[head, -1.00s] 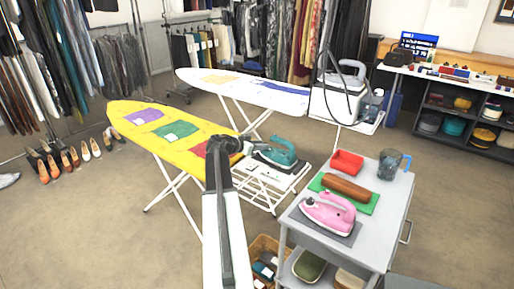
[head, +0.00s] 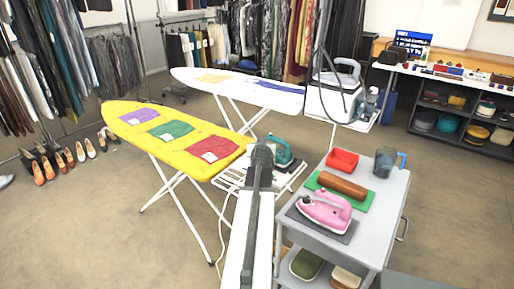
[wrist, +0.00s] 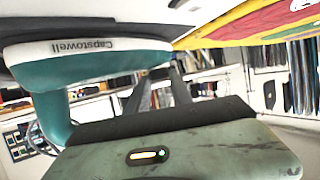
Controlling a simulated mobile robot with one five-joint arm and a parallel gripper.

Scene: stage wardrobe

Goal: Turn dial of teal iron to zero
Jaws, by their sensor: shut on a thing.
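The teal iron (head: 283,152) sits on the white rack (head: 288,181) at the right end of the yellow ironing board. In the head view my arm partly covers it. In the wrist view the iron (wrist: 60,80) fills the upper left, with its white band lettered "Capstowell" upside down. My gripper (wrist: 165,72) reaches the iron's body with its two dark fingers close together. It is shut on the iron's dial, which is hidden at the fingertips. I cannot read the dial's setting.
The yellow ironing board (head: 130,119) with coloured cloths stands left of my arm. A grey cart (head: 385,205) at the right carries a pink iron (head: 325,210), a red tray (head: 342,160) and a mug (head: 385,162). A white ironing board (head: 215,80) stands behind. Open floor lies at the left.

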